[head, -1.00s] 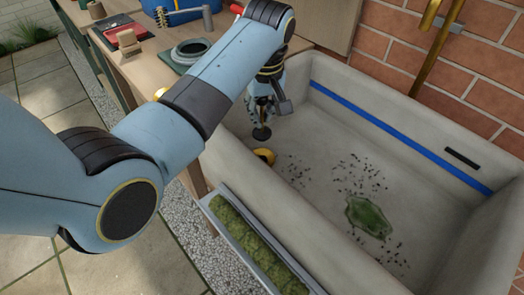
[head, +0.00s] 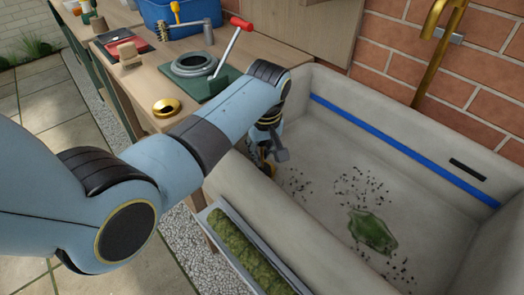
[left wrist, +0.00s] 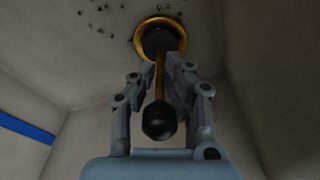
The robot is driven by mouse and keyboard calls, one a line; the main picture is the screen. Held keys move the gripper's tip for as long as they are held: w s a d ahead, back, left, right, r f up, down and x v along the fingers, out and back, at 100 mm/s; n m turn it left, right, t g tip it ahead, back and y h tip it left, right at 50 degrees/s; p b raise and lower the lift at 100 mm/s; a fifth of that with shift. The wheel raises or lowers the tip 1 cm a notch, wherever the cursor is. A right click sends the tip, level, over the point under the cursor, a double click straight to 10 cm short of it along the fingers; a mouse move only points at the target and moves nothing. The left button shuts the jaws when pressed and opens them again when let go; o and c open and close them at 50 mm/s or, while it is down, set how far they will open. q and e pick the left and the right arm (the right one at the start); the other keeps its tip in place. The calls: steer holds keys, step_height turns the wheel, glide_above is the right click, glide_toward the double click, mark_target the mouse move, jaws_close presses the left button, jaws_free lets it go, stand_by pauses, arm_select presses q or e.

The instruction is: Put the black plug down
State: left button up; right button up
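My left gripper (head: 264,155) reaches down into the near left corner of the grey stone sink (head: 327,215). In the left wrist view its fingers (left wrist: 160,68) are closed in around the thin brass stem of the black plug (left wrist: 160,122). The stem's black knob shows between the fingers, towards the palm. The plug's dark disc is at the brass drain ring (left wrist: 178,26), framed by it. I cannot tell whether it is seated or just above. In the head view my arm and gripper hide most of the plug and drain. My right gripper is not in view.
A green weed clump (head: 372,232) and scattered dark gravel lie on the sink floor. A mossy trough (head: 243,247) runs along the sink's front. The wooden bench on the left holds a brass dish (head: 166,107), a green press with a red handle (head: 235,38) and a blue bin (head: 180,12).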

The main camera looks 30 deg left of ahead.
arm_select(q)
steer(key=o, duration=0.3)
steer(key=shift+s+d+r+p, duration=0.2)
steer(key=shift+r+p, duration=0.25)
steer(key=shift+r, duration=1.55)
steer(key=shift+s+d+r+p, duration=0.25)
steer(key=shift+r+p, duration=0.2)
steer(key=shift+r, duration=1.6)
steer(key=shift+s+d+r+p, duration=0.2)
steer(key=shift+r+p, duration=0.25)
steer(key=shift+r, duration=1.55)
